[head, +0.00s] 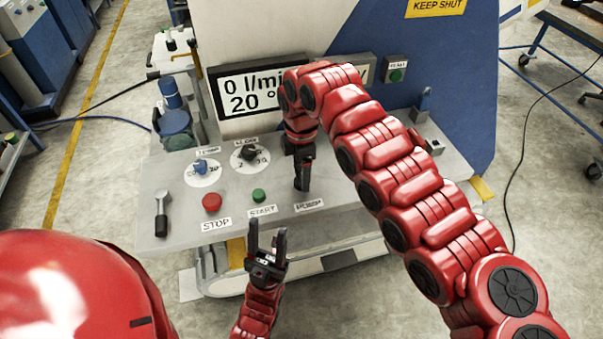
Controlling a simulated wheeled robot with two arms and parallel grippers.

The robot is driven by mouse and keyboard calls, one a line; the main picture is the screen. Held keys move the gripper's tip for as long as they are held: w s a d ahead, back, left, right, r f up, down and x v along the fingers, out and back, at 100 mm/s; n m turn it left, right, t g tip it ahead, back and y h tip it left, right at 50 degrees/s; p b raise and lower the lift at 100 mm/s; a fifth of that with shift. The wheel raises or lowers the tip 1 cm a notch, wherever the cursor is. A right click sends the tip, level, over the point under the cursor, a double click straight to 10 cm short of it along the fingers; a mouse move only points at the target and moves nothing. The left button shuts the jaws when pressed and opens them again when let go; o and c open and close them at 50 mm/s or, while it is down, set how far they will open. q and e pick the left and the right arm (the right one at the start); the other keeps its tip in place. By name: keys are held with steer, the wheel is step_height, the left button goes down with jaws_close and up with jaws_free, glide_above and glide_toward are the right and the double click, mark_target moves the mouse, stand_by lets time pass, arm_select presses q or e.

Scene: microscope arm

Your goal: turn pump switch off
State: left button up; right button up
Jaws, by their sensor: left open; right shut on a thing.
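The control panel (340,187) slopes toward me with several labelled controls. The PUMP label (309,205) sits at its front edge, right of the START label. My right gripper (303,182) points down just above this label, with its dark fingers closed at the pump switch. The switch itself is hidden by the fingers, so its position cannot be told. My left gripper (267,245) is open and empty, fingers pointing up, in front of the panel's front edge below the START label.
A red STOP button (212,202), green START button (258,195), blue knob (201,166) and black knob (248,153) are left of my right gripper. A black lever (161,212) stands at the left end. The display (240,92) reads 0 l/min, partly covered by my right arm.

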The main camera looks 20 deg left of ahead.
stand_by(0.4)
steer(key=o, duration=1.3)
step_height(320, 180, up, 17)
steer(key=p, duration=0.4)
steer(key=shift+r+p, duration=0.2)
steer(key=shift+p, duration=0.1)
